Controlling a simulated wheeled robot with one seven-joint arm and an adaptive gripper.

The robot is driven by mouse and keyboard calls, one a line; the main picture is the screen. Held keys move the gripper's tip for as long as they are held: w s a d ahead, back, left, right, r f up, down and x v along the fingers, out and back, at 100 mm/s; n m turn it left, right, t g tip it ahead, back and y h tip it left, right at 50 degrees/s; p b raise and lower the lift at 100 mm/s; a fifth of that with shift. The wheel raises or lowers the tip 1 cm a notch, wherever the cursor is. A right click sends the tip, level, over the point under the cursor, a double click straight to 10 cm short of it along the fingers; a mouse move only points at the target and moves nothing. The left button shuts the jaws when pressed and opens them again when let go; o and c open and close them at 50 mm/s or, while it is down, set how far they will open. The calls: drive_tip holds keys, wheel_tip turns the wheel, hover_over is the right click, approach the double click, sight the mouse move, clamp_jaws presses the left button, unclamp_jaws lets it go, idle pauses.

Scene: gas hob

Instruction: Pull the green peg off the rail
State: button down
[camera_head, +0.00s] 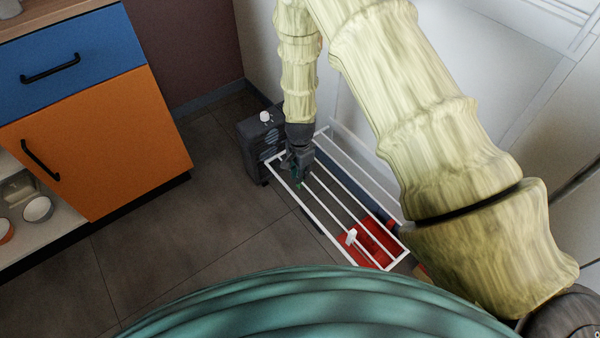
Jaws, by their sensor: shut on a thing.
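The green peg (300,184) shows as a small bit of green at the white rack's far left part, right under my gripper. My gripper (297,172) points down and is shut on the green peg, at the rails. The fingers hide most of the peg, and I cannot tell whether it still touches a rail. The white rack (319,211) has several parallel rails and stands above the floor by the wall. A white peg (351,237) sits on a rail near the rack's near end.
A dark box-shaped thing (255,142) with a white knob stands at the rack's far end. A red thing (372,241) lies under the near end. An orange and blue cabinet (110,140) stands at left. The floor (190,240) between is clear.

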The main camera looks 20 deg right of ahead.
drive_tip(key=shift+r+p, duration=2.75)
drive_tip(key=shift+r, duration=0.45)
drive_tip(key=shift+r, duration=0.3)
drive_tip(key=s+r+n+p, duration=0.3)
drive_tip(key=r+n+p, duration=0.4)
drive_tip(key=r+p, duration=0.4)
drive_tip(key=s+a+r+n+p, duration=0.1)
drive_tip(key=s+r+n+p, duration=0.3)
drive_tip(key=r, duration=1.7)
drive_tip(key=n+p, duration=0.3)
drive_tip(key=p, duration=0.4)
drive_tip(key=shift+a, duration=0.3)
drive_tip(key=shift+d, duration=0.1)
